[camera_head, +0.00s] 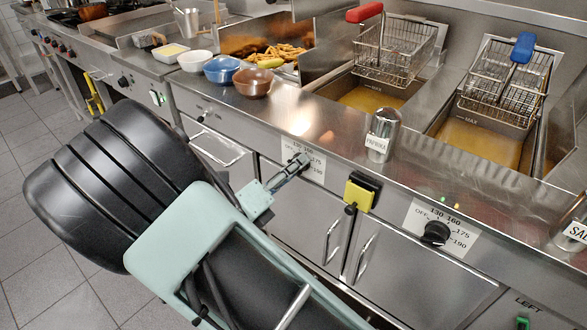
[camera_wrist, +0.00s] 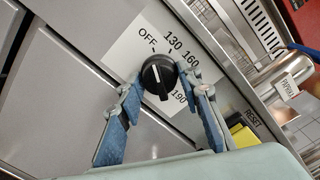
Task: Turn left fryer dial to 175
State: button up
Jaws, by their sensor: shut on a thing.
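The left fryer dial (camera_wrist: 158,76) is a round black knob with a white line on a white label (camera_wrist: 140,50) marked OFF, 130, 160 and 190. The white line points up in the wrist view, seemingly toward OFF; the exact reading is hard to tell. My gripper (camera_wrist: 166,90) has its blue-grey fingers on both sides of the knob, shut on it. The right finger covers the 175 mark in the wrist view. In the head view my gripper (camera_head: 284,178) reaches the dial (camera_head: 298,162) at the front panel, and 175 shows beside it.
A yellow and black reset switch (camera_head: 361,190) sits right of the dial. Further right is the other fryer dial (camera_head: 436,233). A paprika shaker (camera_head: 382,135) stands on the counter edge above. Two fryer baskets (camera_head: 393,50) and several bowls (camera_head: 253,82) are behind.

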jog(key=shift+m, duration=0.4)
jog(key=shift+m+p, duration=0.7)
jog(key=shift+m, duration=0.2)
jog(key=m, duration=0.2)
jog(key=shift+m+p, duration=0.3)
jog(key=shift+m, duration=0.1)
jog(key=m, duration=0.6)
jog(key=shift+f, duration=0.15)
jog(key=m+b, duration=0.3)
jog(key=m, duration=0.3)
jog(key=shift+a+m, duration=0.1)
jog(key=shift+m, duration=0.2)
jog(key=m+b, duration=0.3)
jog(key=m, duration=0.1)
jog(key=shift+m+b, duration=0.5)
jog(key=shift+m, duration=0.3)
jog(key=shift+w, duration=0.1)
